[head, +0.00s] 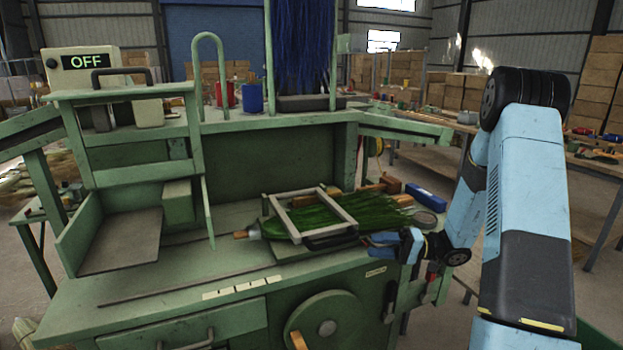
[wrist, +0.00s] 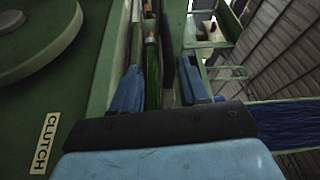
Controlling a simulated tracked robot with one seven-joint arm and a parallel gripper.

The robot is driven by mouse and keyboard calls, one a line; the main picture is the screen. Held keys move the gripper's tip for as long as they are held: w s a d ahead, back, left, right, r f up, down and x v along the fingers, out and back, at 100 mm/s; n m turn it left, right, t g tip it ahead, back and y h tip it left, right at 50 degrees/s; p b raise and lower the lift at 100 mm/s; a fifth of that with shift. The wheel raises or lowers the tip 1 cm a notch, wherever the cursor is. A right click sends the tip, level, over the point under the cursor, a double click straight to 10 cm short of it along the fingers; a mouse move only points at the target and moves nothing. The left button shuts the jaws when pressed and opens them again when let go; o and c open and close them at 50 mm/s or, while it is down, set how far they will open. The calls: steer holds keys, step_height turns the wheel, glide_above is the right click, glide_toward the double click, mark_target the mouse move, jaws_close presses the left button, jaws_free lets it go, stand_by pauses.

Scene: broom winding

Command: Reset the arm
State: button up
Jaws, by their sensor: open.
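My light blue arm stands at the right in the head view. My gripper (head: 378,246) is at the front right of the green machine (head: 200,290), close to a bundle of green bristles (head: 375,212). In the wrist view my gripper (wrist: 165,85) shows two blue fingers spread apart with a gap between them. Green bristles (wrist: 152,75) show beyond that gap, and I cannot tell whether they lie between the fingers. A grey frame (head: 345,212) lies over the bristles on the machine top.
A control box (head: 85,65) reads OFF. Blue bristles (head: 300,45) hang at the back. A blue box (head: 426,196) lies right of the bundle. A round handwheel (head: 325,325) is on the machine front. A side table (head: 560,150) stands behind my arm.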

steer(key=a, duration=1)
steer(key=shift+w+r, duration=0.25)
steer(key=shift+r, duration=0.15)
